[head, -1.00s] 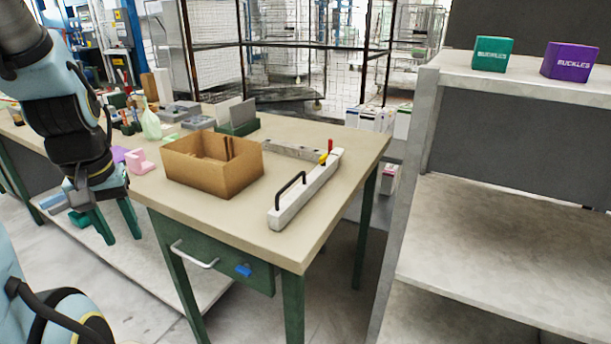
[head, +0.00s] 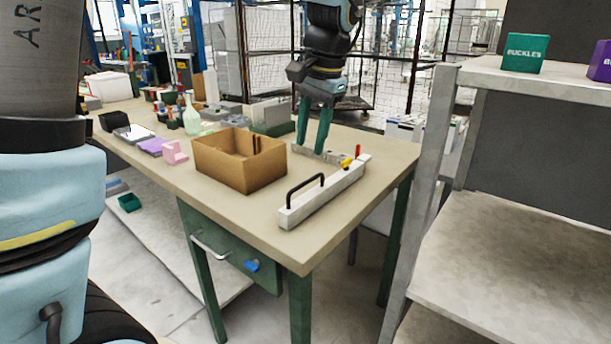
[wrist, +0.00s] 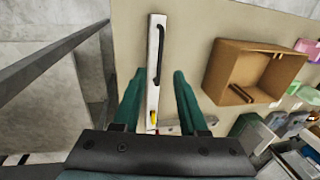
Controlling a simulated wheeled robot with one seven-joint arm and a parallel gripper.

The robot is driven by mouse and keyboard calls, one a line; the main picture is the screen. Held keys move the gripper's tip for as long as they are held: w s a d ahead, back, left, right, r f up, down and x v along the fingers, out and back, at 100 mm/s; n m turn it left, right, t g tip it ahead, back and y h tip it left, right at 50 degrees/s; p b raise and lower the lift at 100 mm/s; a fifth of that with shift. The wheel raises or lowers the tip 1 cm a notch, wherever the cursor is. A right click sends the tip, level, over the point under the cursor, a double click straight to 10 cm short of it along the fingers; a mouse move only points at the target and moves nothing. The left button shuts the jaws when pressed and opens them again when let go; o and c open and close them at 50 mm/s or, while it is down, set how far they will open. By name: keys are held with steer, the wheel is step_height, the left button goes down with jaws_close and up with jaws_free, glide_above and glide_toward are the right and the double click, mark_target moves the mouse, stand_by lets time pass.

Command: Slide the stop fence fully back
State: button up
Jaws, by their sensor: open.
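The stop fence (head: 325,197) is a long white bar on the bench, with a black loop handle (head: 303,184) near its front end and small yellow and red levers at its far end. It also shows upright in the wrist view (wrist: 153,82), with its handle (wrist: 160,50). A grey metal strip (head: 338,157) lies crosswise by the fence's far end, partly behind my gripper. My gripper (head: 309,150) points down, with two green fingers apart and empty, behind the fence and left of its far end. In the wrist view the fence appears between the fingers (wrist: 159,72).
An open cardboard box (head: 255,178) stands left of the fence. Bottles, trays and a pink block (head: 174,153) crowd the bench further left. A grey shelf unit (head: 510,215) stands at the right. Bare bench top lies in front of the box.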

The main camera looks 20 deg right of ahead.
mark_target(302, 184)
steer(key=f, duration=0.3)
steer(key=w+f, duration=0.1)
steer(key=f, duration=0.2)
steer(key=a+f+p, duration=0.1)
steer(key=f, duration=0.2)
steer(key=shift+w, duration=0.3)
jaws_close()
stand_by(1.0)
